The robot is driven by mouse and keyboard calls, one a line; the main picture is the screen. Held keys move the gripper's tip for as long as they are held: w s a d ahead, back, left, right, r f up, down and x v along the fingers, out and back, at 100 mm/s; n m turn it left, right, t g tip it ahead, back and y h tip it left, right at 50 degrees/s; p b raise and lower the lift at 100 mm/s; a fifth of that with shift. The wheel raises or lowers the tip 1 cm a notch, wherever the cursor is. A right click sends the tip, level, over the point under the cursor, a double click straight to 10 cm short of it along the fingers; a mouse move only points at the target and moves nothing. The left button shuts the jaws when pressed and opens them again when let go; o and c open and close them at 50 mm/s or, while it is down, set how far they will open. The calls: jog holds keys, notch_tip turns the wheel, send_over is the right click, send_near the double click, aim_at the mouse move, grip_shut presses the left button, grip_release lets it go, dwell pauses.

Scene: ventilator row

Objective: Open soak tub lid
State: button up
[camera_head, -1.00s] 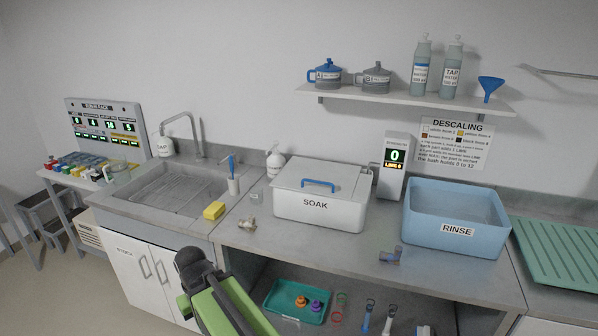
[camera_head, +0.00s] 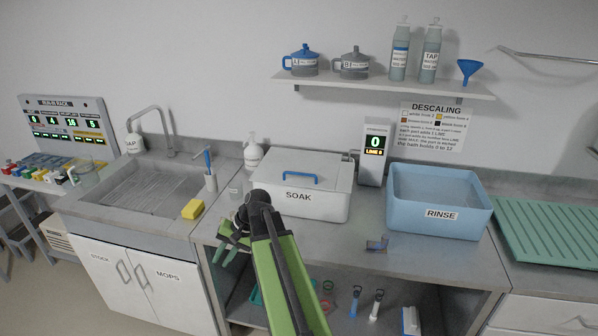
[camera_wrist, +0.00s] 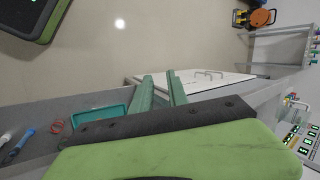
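The soak tub (camera_head: 300,203) is a white box labelled SOAK on the steel counter. Its lid (camera_head: 330,172) is shut and lies flat, with a blue handle (camera_head: 300,178) on top. My gripper (camera_head: 224,258) hangs in front of the counter edge, left of and lower than the tub, apart from it. Its green fingers point down and hold nothing. In the wrist view the two fingers (camera_wrist: 159,77) stand apart with a gap, over the cabinet front and floor. The tub is not in the wrist view. My arm covers the tub's lower left corner.
A blue RINSE basin (camera_head: 438,213) and a meter reading 0 (camera_head: 374,150) stand right of the tub. A small grey-blue part (camera_head: 377,243) lies near the counter's front.

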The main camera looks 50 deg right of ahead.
jog(key=s+d+r+m+t, duration=0.1)
jog(key=d+r+m+t, duration=0.15)
jog(key=d, duration=0.65)
jog(key=s+d+r+m+t, duration=0.1)
jog(key=d+r+m+t, duration=0.2)
jog(key=d, duration=0.5)
jog(key=m+t+h+p, duration=0.2)
jog(key=m+t, duration=0.4)
jog(key=m, duration=0.2)
send_near(303, 174)
jog(key=shift+n, duration=0.25)
jog(key=b+x, duration=0.4)
jog(key=x, duration=0.7)
jog(key=shift+w+a+f, duration=0.1)
jog(key=shift+w, duration=0.25)
grip_shut()
